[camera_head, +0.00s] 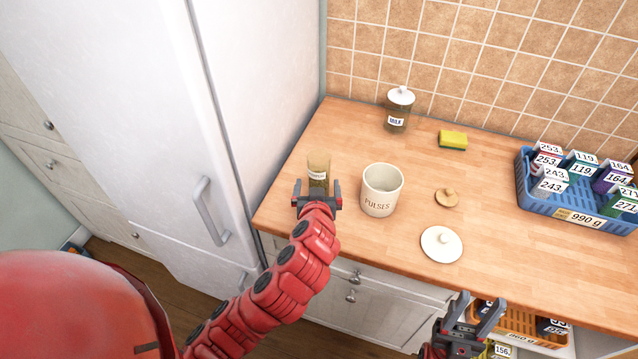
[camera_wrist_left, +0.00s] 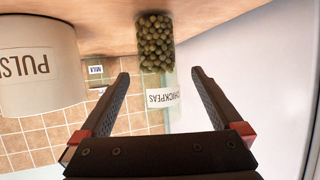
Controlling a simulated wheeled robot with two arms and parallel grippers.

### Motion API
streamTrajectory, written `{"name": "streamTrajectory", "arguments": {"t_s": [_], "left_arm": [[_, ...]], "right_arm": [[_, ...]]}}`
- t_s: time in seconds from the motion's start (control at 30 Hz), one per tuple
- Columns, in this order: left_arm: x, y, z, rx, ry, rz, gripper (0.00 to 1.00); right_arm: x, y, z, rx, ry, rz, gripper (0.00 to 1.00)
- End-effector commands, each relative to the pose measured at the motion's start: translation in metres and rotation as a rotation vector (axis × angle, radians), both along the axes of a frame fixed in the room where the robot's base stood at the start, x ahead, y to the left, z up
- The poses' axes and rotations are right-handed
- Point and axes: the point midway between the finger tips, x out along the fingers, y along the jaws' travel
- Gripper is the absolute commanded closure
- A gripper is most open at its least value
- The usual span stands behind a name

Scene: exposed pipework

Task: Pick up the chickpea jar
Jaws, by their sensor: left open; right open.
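The chickpea jar (camera_head: 318,172) is a clear jar with a white label, upright on the wooden counter near its left end. The left wrist view shows it upside down, with chickpeas (camera_wrist_left: 155,45) in its lower part and a "CHICKPEAS" label (camera_wrist_left: 163,97). My left gripper (camera_head: 316,188) is open in front of the jar. In the left wrist view its fingers (camera_wrist_left: 160,80) point toward the jar, one to each side, with no contact visible. My right gripper (camera_head: 477,308) is open and empty, in front of the counter's front edge at the lower right.
A cream "PULSES" canister (camera_head: 382,190) stands open just right of the jar. A wooden lid (camera_head: 447,197) and a white lid (camera_head: 441,244) lie nearby. A milk jar (camera_head: 398,110), sponge (camera_head: 453,140) and blue crate (camera_head: 570,206) are farther off. The fridge (camera_head: 170,110) flanks the counter's left.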

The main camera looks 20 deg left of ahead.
Motion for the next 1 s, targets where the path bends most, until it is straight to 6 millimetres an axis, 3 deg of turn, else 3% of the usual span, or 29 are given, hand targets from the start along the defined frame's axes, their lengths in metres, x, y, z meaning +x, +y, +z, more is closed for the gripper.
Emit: {"name": "streamTrajectory", "arguments": {"t_s": [0.5,0.83,0.87,1.0], "left_arm": [[0.042,0.009,-0.018,0.001,-0.002,-0.001,0.0],[0.047,0.011,-0.023,0.002,-0.001,0.001,0.0],[0.047,0.011,-0.023,0.002,-0.001,0.001,0.02],[0.047,0.011,-0.023,0.002,-0.001,0.001,0.27]], "right_arm": [[0.0,0.0,0.028,0.0,0.0,0.0,0.5],[0.0,0.0,0.028,0.0,0.0,0.0,0.5],[0.0,0.0,0.028,0.0,0.0,0.0,0.5],[0.0,0.0,0.028,0.0,0.0,0.0,0.5]]}}
